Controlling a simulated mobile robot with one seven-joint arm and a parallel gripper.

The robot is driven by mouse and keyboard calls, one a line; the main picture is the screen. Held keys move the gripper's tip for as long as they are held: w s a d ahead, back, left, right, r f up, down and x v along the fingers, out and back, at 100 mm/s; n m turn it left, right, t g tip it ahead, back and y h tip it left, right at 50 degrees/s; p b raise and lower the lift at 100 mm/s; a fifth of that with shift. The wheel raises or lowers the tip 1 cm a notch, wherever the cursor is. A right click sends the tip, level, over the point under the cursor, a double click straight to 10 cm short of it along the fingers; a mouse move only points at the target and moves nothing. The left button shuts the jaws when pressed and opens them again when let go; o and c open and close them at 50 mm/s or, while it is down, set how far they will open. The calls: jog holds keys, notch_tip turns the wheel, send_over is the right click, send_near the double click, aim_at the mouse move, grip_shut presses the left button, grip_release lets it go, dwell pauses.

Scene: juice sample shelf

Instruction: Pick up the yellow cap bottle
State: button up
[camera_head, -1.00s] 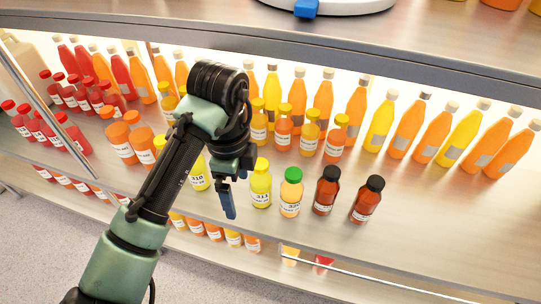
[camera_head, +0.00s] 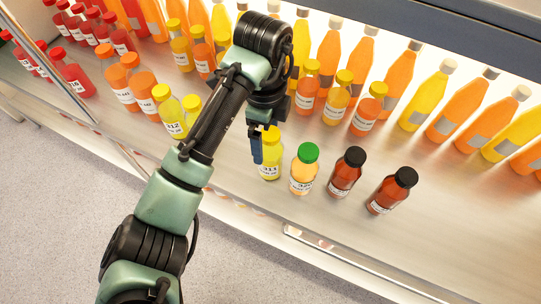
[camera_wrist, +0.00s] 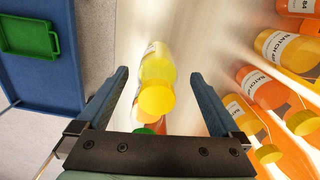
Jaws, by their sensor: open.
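A small yellow bottle with a yellow cap (camera_head: 270,160) stands on the shelf, at the left end of a short front row. In the wrist view the same yellow-capped bottle (camera_wrist: 157,72) appears between the two fingers, cap towards the camera. My gripper (camera_head: 257,147) is over the front of the shelf, at the bottle's left, and covers part of it in the head view. In the wrist view my gripper (camera_wrist: 160,76) is open and empty, with a visible gap between each finger and the bottle. Whether the fingertips reach the bottle's depth I cannot tell.
A green-capped bottle (camera_head: 304,168) stands close right of it, then two dark-capped red-brown bottles (camera_head: 347,172). Other yellow-capped bottles (camera_head: 170,112) stand to the left and behind. Tall bottles (camera_head: 415,97) line the back. A blue tray (camera_wrist: 55,82) shows in the wrist view.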

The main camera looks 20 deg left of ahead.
jog(key=f, duration=0.1)
jog(key=f+b, duration=0.1)
jog(key=f, duration=0.3)
jog(key=shift+s+d+f, duration=0.1)
jog(key=shift+d+f, duration=0.05)
jog(key=shift+d, duration=0.15)
grip_shut()
notch_tip(320, 180, up, 10)
jog(key=p, duration=0.3)
jog(key=shift+p, duration=0.4)
notch_tip(320, 180, up, 4)
jog(key=p, duration=0.4)
jog(key=shift+r, duration=0.2)
jog(key=shift+f, duration=0.1)
